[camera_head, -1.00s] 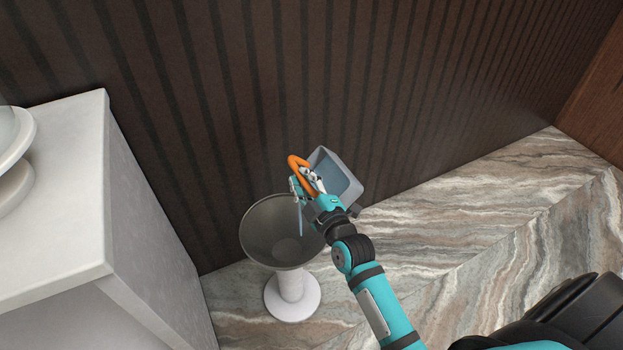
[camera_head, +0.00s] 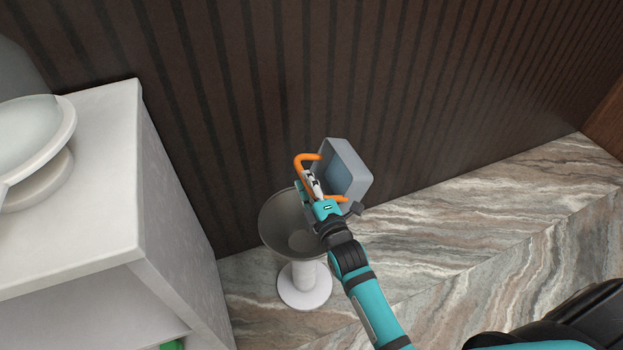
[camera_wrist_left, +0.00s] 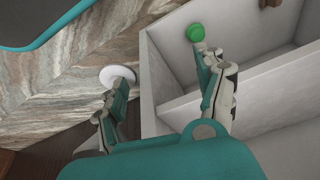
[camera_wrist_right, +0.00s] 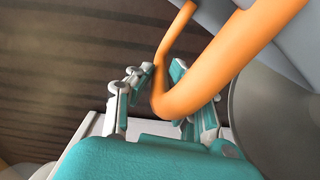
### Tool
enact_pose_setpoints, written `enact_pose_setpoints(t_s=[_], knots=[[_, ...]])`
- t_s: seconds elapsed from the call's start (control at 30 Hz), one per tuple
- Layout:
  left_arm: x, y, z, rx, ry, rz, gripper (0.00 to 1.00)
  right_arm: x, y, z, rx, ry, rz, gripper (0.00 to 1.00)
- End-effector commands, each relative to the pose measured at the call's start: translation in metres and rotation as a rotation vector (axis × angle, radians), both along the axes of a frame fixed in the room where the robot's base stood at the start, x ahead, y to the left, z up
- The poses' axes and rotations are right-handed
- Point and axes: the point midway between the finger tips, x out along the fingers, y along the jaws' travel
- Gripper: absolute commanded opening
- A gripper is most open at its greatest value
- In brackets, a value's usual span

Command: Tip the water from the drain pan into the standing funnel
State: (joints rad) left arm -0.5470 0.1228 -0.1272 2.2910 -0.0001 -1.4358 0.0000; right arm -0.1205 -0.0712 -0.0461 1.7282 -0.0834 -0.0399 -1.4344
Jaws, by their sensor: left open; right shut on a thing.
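The drain pan (camera_head: 361,164) is a grey box with an orange handle (camera_head: 307,162). It is tilted steeply beside and above the funnel's right rim, with some bluish water (camera_head: 339,176) inside. My right gripper (camera_head: 310,183) is shut on the handle, which also crosses between its fingers in the right wrist view (camera_wrist_right: 190,98). The grey funnel (camera_head: 276,226) stands upright on a white pedestal foot; the gripper and arm hide part of its bowl. No falling stream is visible now. My left gripper (camera_wrist_left: 168,105) is open and empty in the left wrist view.
A white counter (camera_head: 110,215) with a large pale dish (camera_head: 35,135) stands at the left. A green object (camera_wrist_left: 195,32) sits in its open shelf. A dark ribbed wall (camera_head: 230,90) rises behind the funnel. The marble floor (camera_head: 480,220) is clear at right.

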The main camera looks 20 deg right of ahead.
Motion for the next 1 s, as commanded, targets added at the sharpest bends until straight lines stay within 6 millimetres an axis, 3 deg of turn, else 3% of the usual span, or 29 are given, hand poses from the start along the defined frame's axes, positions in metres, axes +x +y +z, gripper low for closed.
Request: enact_pose_setpoints(t_s=[0.43,1.0], knots=[[0.0,-0.006,-0.031,-0.011,0.028,0.001,0.72,-0.001,0.024,-0.005,-0.287,-0.014,0.001,0.0],[0.003,-0.003,-0.027,-0.005,0.018,0.001,0.72,-0.001,0.031,-0.007,-0.384,-0.016,0.0,0.0]])
